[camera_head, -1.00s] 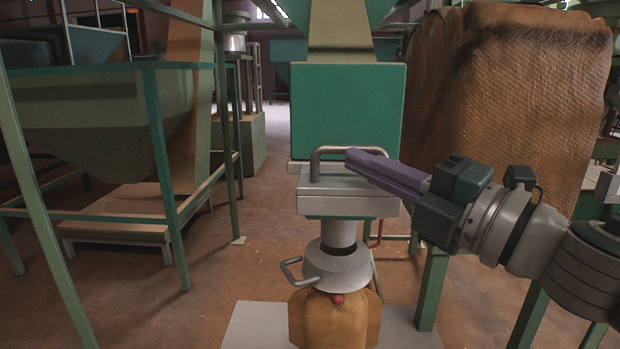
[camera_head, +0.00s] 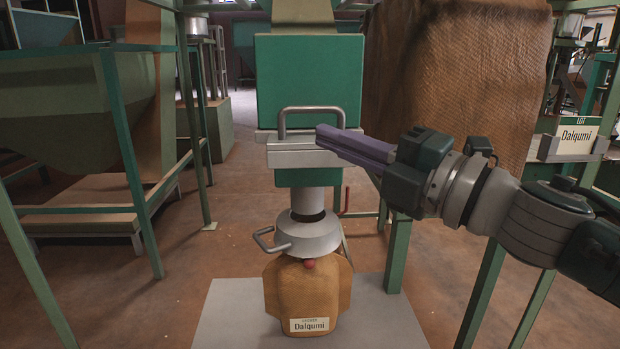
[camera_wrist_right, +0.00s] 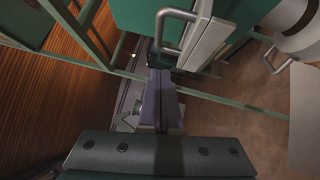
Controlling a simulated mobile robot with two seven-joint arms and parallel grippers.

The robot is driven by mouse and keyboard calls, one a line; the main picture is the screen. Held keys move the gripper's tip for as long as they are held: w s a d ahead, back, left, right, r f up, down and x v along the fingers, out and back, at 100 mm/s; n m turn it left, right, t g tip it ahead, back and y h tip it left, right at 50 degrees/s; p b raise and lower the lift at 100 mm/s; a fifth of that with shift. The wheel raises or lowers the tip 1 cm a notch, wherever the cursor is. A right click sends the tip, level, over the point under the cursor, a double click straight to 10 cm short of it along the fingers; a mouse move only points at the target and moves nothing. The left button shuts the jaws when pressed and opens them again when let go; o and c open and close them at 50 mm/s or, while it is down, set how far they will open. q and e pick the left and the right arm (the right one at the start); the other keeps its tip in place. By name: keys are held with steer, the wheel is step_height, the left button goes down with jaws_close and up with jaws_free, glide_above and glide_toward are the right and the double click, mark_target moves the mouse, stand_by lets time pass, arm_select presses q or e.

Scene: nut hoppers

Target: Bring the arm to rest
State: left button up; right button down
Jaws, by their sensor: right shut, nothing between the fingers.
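My right gripper (camera_head: 322,136) comes in from the right, its purple fingers shut and empty. In the head view the fingertips overlap the right part of a grey bar handle (camera_head: 311,108) on a pale metal gate plate (camera_head: 300,158) under the green hopper chute (camera_head: 309,80). In the right wrist view the shut fingers (camera_wrist_right: 160,82) are just beside the handle (camera_wrist_right: 160,28) and not around it. Whether they touch it I cannot tell. My left gripper is not in view.
Below the gate, a grey spout collar (camera_head: 308,235) with a side handle sits over a brown sack (camera_head: 308,285) labelled Dalqumi. Green frame posts (camera_head: 397,240) stand beneath my right arm. A Dalqumi lot sign (camera_head: 578,136) is at the right.

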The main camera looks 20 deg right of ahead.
steer(key=d+r+v, duration=0.1)
steer(key=v, duration=0.7)
steer(key=s+d+r+m+g+h+p, duration=0.15)
steer(key=d+r+m+h+p, duration=0.4)
steer(key=m+h+p, duration=0.8)
steer(key=s+a+r+m+g+y+p, duration=0.1)
steer(key=s+a+m+g+p, duration=0.25)
steer(key=s, duration=0.35)
steer(key=s+a+r+m+g+y+p, duration=0.1)
steer(key=s+a+m+g+y+p, duration=0.15)
steer(key=s+g+p, duration=0.35)
steer(key=s+a+r+m+g+y+p, duration=0.1)
steer(key=s+a+m+g+p, duration=0.2)
steer(key=s, duration=0.5)
arm_select(q)
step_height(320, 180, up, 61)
steer(key=p, duration=3.5)
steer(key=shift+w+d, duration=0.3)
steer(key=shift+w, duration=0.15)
arm_select(e)
step_height(320, 180, up, 35)
steer(key=shift+w+m, duration=0.35)
steer(key=shift+m, duration=0.1)
